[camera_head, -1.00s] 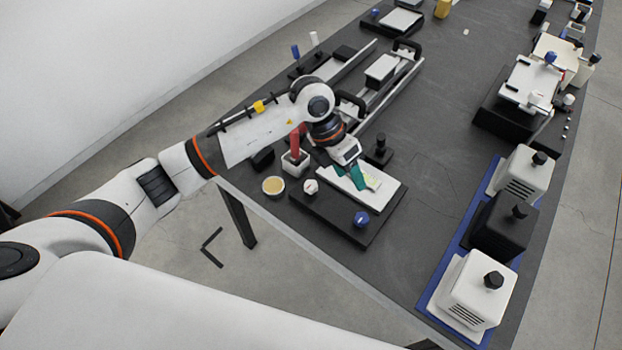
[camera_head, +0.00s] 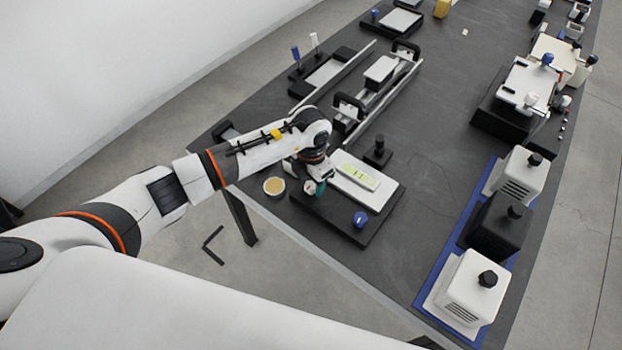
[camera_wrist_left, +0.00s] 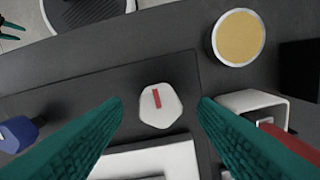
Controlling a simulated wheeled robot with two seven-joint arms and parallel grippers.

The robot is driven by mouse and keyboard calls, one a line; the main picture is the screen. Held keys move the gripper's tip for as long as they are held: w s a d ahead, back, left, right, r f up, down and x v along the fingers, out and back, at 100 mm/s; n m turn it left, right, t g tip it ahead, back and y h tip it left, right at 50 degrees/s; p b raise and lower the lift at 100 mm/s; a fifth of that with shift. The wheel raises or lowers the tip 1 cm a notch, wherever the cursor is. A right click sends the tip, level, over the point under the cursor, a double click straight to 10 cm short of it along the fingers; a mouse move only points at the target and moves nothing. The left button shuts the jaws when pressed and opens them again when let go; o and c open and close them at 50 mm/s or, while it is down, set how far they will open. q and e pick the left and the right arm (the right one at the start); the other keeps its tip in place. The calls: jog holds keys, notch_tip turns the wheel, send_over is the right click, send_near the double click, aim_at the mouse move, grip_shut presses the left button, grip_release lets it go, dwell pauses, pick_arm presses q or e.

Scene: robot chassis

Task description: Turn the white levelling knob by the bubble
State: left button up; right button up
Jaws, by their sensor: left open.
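The white levelling knob (camera_wrist_left: 161,105) with a red mark on top sits on the dark base (camera_head: 340,228) of the levelling plate. In the left wrist view it lies between the two green fingers of my open left gripper (camera_wrist_left: 161,108), with room on both sides. In the head view the left gripper (camera_head: 316,188) is over the knob's corner of the base and the knob is mostly hidden. The bubble level (camera_head: 360,177), a yellow-green strip, lies on the white plate (camera_head: 384,194). A blue knob (camera_head: 360,219) stands at the base's near corner. My right gripper is not in view.
A round tin with tan contents (camera_head: 274,186) stands beside the base. A white box with a red item (camera_wrist_left: 255,107) is close to one finger. A black knobbed post (camera_head: 378,152) stands behind the plate. White and black boxes (camera_head: 468,287) line the right side.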

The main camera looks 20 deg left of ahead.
pick_arm(q)
jog(key=shift+f, duration=0.55)
jog(key=c, duration=1)
jog(key=shift+f+m+b, duration=0.15)
jog(key=shift+m+b, duration=0.55)
jog(key=shift+b, duration=0.15)
jog(key=m+b, duration=1.1)
jog(key=b, duration=0.1)
jog(key=shift+m+b, duration=1.7)
jog(key=shift+b, duration=0.1)
jog(key=shift+r, duration=0.2)
